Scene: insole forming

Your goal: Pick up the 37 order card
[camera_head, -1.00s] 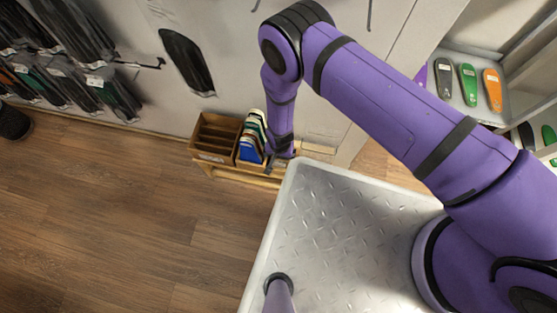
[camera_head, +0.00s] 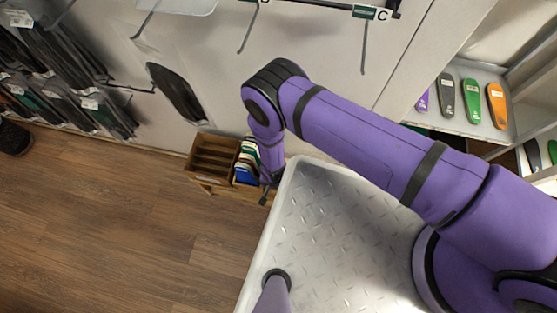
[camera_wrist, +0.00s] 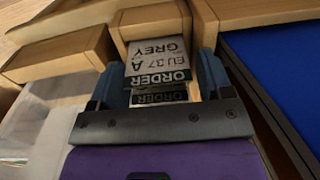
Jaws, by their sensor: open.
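The 37 order card (camera_wrist: 156,50) shows in the wrist view, printed "EU 37 A GREY ORDER". It stands in a wooden holder (camera_wrist: 65,60), with another card marked "ORDER" (camera_wrist: 160,97) below it in the picture. My gripper (camera_wrist: 160,70) is open, with one blue-grey finger on each side of the cards. I cannot tell whether either finger touches the card. In the head view my gripper (camera_head: 267,192) is small, at the right end of the wooden rack, and the card cannot be made out there.
A wooden rack (camera_head: 212,158) with empty slots stands by the wall, beside a box of coloured sheets (camera_head: 246,172). A blue surface (camera_wrist: 280,75) lies close on the right in the wrist view. Insoles sit on a shelf (camera_head: 460,120) at right. Floor (camera_head: 120,220) is open at left.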

